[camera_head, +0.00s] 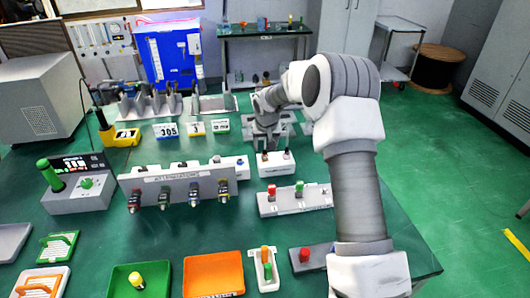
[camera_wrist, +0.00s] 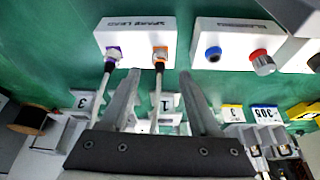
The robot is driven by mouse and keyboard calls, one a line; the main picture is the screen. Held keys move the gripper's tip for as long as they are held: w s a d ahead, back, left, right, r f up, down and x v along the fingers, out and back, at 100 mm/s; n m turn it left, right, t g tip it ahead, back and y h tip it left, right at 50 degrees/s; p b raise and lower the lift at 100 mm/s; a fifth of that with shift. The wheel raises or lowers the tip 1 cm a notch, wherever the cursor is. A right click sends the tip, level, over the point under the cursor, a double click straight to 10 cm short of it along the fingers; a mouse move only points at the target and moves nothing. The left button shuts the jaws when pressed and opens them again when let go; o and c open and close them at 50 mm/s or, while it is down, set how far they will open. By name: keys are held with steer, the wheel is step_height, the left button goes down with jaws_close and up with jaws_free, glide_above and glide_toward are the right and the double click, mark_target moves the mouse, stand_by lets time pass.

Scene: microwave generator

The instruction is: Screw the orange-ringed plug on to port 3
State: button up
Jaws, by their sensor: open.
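The orange-ringed plug (camera_wrist: 160,55) sits at the edge of a white box (camera_wrist: 135,38) in the wrist view, its cable running back between my fingers. My gripper (camera_wrist: 160,74) is open, one finger on each side of this cable, with the tips just short of the orange ring. A purple-ringed plug (camera_wrist: 113,55) sits beside it on the same box. In the head view my gripper (camera_head: 266,140) is behind this white box (camera_head: 276,168). A grey port panel (camera_head: 180,187) with several connectors stands to the left; its port numbers are unreadable.
A white box with a blue cap (camera_wrist: 213,54) and a red cap (camera_wrist: 262,62) adjoins the plug box. A white block with red and green knobs (camera_head: 295,202) is in front. Numbered signs (camera_head: 165,130) and grey holders (camera_head: 150,104) stand behind.

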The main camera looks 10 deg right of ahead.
mark_target(265, 152)
steer(key=shift+x, duration=2.25)
jaws_close()
